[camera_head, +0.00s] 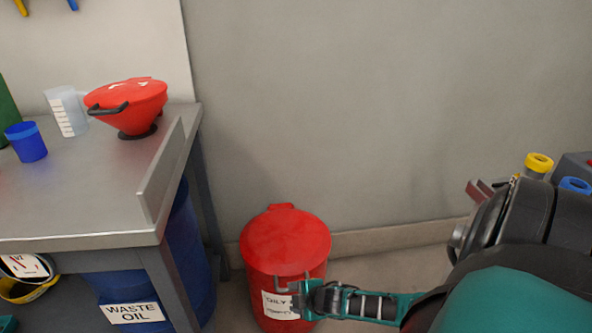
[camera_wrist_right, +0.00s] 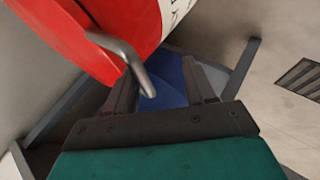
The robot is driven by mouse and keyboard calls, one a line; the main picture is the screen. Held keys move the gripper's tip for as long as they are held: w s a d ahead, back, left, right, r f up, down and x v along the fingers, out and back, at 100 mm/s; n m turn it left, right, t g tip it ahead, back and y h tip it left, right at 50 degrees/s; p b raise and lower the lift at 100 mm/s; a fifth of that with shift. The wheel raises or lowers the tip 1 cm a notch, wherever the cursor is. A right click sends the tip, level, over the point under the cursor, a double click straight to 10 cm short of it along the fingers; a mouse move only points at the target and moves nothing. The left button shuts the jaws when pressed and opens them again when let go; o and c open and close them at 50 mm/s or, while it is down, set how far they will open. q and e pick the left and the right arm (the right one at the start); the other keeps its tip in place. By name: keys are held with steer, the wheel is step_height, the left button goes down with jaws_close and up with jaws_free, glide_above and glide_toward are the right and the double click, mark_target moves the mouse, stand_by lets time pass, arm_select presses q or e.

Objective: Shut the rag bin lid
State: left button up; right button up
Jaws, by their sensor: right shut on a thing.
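The round red rag bin (camera_head: 262,315) stands on the floor right of the workbench, with a white label partly reading "OILY". Its red lid (camera_head: 285,238) lies over the top, with its hinge tab at the back by the wall. I see no clear gap under the lid, but the front rim is partly hidden. A grey bar handle (camera_head: 291,275) sticks out at the front; it also shows in the right wrist view (camera_wrist_right: 133,65). My right gripper (camera_head: 298,292) is at the bin's front, shut on the handle. My left gripper is out of view.
The metal workbench (camera_head: 80,190) at left holds a red funnel (camera_head: 128,100), a clear jug (camera_head: 68,112) and a blue cup (camera_head: 27,142). A blue waste oil drum (camera_head: 190,260) stands beneath it, close to the bin. Wall (camera_head: 390,100) is behind the bin.

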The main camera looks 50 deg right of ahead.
steer(key=shift+o, duration=0.2)
steer(key=shift+s+a+f, duration=0.2)
steer(key=shift+s+f, duration=0.5)
arm_select(q)
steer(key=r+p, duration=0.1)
steer(key=p, duration=0.1)
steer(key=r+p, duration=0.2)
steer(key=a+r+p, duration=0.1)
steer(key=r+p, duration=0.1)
steer(key=p, duration=0.1)
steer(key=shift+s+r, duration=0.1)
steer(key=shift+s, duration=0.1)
arm_select(e)
steer(key=w+d+r+v, duration=0.1)
steer(key=v, duration=1.2)
steer(key=shift+a, duration=0.4)
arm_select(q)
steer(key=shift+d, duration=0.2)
arm_select(e)
steer(key=shift+w+r, duration=0.15)
steer(key=shift+w, duration=0.05)
